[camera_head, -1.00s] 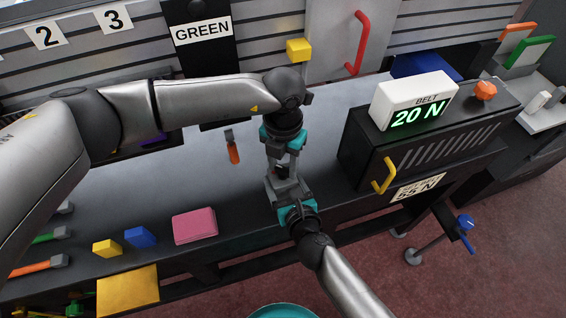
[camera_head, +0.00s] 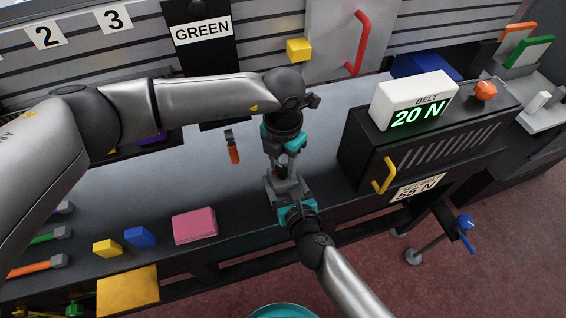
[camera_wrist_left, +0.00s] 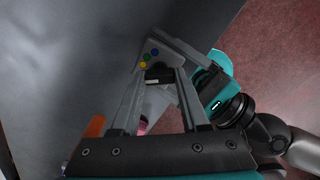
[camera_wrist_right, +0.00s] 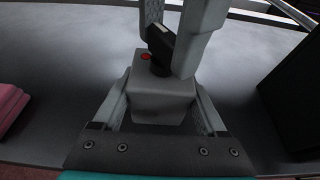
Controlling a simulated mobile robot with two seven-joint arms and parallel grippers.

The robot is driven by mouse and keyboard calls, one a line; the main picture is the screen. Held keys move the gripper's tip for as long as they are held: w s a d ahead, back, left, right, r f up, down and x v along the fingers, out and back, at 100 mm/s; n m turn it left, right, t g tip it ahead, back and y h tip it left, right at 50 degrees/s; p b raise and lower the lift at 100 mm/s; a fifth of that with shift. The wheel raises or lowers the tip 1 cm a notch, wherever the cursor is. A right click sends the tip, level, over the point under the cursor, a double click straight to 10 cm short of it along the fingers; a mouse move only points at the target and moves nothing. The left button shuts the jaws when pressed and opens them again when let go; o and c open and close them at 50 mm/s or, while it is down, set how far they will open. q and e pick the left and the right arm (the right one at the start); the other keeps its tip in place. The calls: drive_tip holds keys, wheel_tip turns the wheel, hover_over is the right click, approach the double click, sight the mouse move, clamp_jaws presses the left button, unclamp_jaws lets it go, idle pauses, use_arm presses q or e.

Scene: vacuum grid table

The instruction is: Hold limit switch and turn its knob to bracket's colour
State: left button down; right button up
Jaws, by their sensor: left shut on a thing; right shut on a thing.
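The limit switch (camera_wrist_right: 160,100) is a grey box held upright between the fingers of my right gripper (camera_head: 286,190), above the front part of the bench. Its black knob (camera_wrist_left: 158,75) sits between the fingers of my left gripper (camera_head: 287,168), which is shut on it from above. In the left wrist view, blue, yellow and green dots show on the switch face (camera_wrist_left: 152,52). A red dot shows beside the knob in the right wrist view. Which dot the knob points to cannot be told. A yellow block-like piece (camera_head: 298,49) is at the back wall; whether it is the bracket is unclear.
A black belt unit (camera_head: 370,150) reading 20 N stands to the right. A pink block (camera_head: 194,226), blue block (camera_head: 140,237) and yellow block (camera_head: 107,248) lie at the front left. An orange-handled tool (camera_head: 233,152) lies behind. A GREEN sign (camera_head: 202,31) hangs at the back.

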sight(283, 168)
use_arm(q)
drive_tip(key=m, duration=0.5)
drive_tip(key=shift+m, duration=2.3)
drive_tip(key=shift+c, duration=1.9)
unclamp_jaws()
drive_tip(key=shift+r, duration=0.1)
wheel_tip(283, 168, up, 12)
use_arm(e)
drive_tip(key=o, duration=1.6)
drive_tip(key=shift+c, duration=0.2)
